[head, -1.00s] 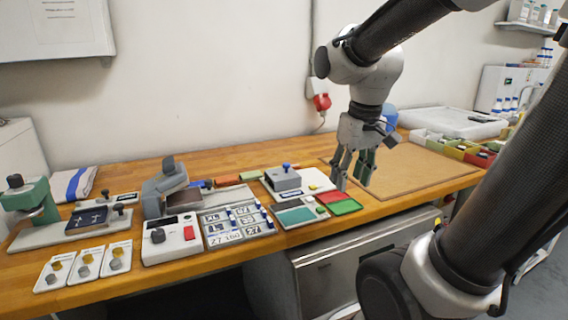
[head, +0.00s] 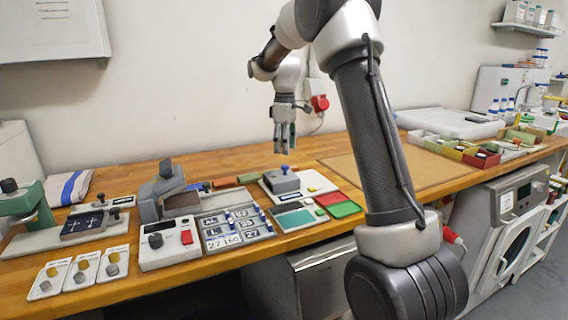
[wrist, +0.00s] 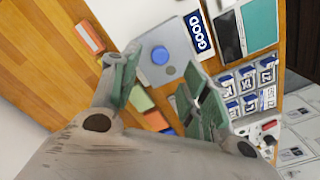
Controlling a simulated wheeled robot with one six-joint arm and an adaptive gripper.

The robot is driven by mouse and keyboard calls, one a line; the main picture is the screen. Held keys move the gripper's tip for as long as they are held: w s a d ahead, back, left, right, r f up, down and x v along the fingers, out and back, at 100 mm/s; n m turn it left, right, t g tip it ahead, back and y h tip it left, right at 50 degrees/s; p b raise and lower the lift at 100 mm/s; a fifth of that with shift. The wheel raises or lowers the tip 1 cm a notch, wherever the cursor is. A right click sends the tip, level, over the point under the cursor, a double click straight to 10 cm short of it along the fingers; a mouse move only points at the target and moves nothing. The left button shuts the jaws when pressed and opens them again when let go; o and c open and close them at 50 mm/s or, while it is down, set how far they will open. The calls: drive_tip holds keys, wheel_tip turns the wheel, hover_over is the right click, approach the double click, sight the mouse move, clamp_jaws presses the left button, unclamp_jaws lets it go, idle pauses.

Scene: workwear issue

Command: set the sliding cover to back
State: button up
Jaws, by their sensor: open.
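The sliding cover is a grey block (head: 282,183) with a blue knob (head: 285,169) on top, on a white base plate (head: 318,182) near the middle of the workbench. In the wrist view the grey cover (wrist: 177,38) and its round blue knob (wrist: 160,55) lie between and beyond the fingertips, beside a dark blue label reading GOOD (wrist: 198,32). My gripper (head: 285,151) points down above the knob, apart from it. It also shows in the wrist view (wrist: 160,76), with its green-padded fingers spread and nothing held between them.
In front of the cover are a teal panel (head: 296,218) and red and green trays (head: 344,209). Number plates (head: 235,228) and a grey press (head: 168,188) stand to the left. A brown mat (head: 380,172) leaves free room to the right.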

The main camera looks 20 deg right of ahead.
sight(285, 165)
wheel_tip(285, 165, down, 7)
drive_tip(key=shift+r, duration=0.15)
drive_tip(key=shift+c, duration=0.5)
clamp_jaws()
